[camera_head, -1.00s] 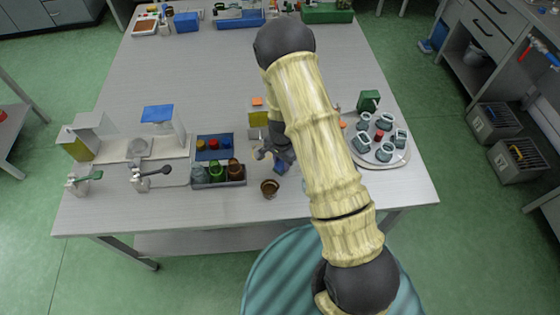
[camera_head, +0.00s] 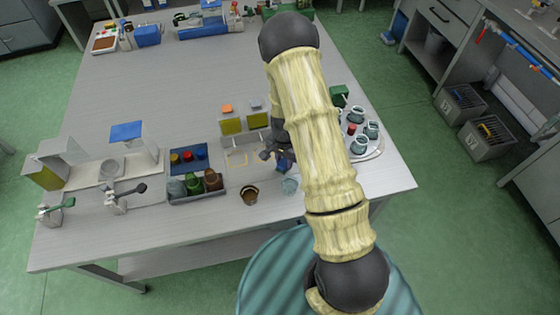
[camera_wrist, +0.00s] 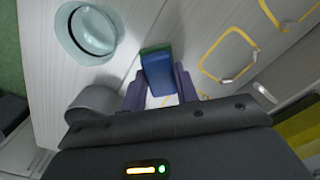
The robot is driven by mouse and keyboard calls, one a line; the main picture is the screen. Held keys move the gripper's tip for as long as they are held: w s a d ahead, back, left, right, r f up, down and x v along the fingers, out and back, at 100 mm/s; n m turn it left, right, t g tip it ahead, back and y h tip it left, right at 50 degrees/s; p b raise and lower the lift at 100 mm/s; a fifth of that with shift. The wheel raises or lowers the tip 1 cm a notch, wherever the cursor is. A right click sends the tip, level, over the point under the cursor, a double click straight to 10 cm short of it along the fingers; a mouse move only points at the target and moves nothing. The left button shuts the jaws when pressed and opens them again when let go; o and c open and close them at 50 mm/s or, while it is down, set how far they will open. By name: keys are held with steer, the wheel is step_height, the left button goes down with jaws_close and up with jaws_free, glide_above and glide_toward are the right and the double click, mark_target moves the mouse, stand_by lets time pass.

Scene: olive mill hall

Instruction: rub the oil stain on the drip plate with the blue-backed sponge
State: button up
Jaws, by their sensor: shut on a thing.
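My gripper (camera_head: 276,155) is low over the table, left of my arm in the head view. It also shows in the wrist view (camera_wrist: 159,86), with its two dark fingers on either side of the blue-backed sponge (camera_wrist: 157,70). The sponge is blue with a green edge strip and sticks out beyond the fingers. In the head view a small blue part of the sponge (camera_head: 284,166) shows below the gripper. I cannot make out the drip plate or its oil stain; my arm covers part of the table. Whether the sponge touches anything beneath is unclear.
A pale teal glass dish (camera_head: 290,186) and a brown cup (camera_head: 249,195) stand near the front edge. The table's far middle is clear.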

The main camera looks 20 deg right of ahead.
steer(key=shift+a+r+p, duration=0.1)
steer(key=shift+r+p, duration=2.2)
steer(key=shift+r, duration=1.6)
steer(key=shift+f, duration=0.1)
